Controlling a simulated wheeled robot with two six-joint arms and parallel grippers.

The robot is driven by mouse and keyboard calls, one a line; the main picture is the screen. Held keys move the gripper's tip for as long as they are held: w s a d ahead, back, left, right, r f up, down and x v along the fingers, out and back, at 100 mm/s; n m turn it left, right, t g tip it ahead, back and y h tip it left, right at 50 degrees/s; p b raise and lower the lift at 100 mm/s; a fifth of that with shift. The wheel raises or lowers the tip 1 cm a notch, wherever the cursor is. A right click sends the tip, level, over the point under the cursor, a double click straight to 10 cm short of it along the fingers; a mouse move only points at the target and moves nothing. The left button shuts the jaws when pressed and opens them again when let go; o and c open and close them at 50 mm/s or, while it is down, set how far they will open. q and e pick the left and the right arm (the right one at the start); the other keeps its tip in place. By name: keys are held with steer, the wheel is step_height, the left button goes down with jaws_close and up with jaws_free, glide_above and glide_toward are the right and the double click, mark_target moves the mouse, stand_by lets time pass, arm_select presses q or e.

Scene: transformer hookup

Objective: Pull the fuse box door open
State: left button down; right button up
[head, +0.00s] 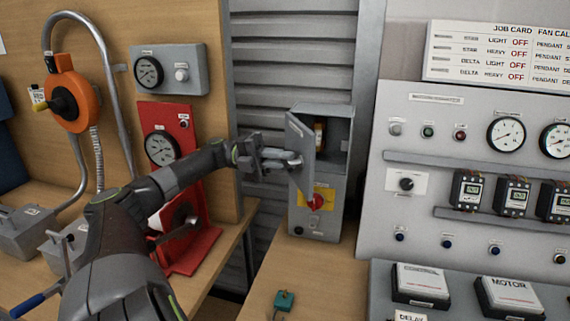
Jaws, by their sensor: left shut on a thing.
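The fuse box (335,127) is a grey metal cabinet standing upright at the back of the bench, in the middle of the head view. Its door (301,162) is hinged partly open and seen nearly edge-on, so a dark inside with an orange-brown part (320,137) shows. My left gripper (289,160) reaches in from the left and is shut at the door's outer side. The fingers hide what they grip, apparently the door's handle. My right gripper is not in view.
A red knob on a yellow plate (315,201) sits on the cabinet below the door. A red gauge panel (163,147) stands behind my left arm. A grey control panel (400,215) stands close on the right. A green tag (284,300) lies on the bench in front.

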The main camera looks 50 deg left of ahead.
arm_select(q)
steer(key=shift+w+a+r, duration=0.15)
steer(key=shift+r, duration=0.15)
steer(key=c, duration=1.9)
jaws_free()
steer(key=o, duration=0.4)
steer(key=shift+w+a+f, duration=0.1)
steer(key=shift+f, duration=0.15)
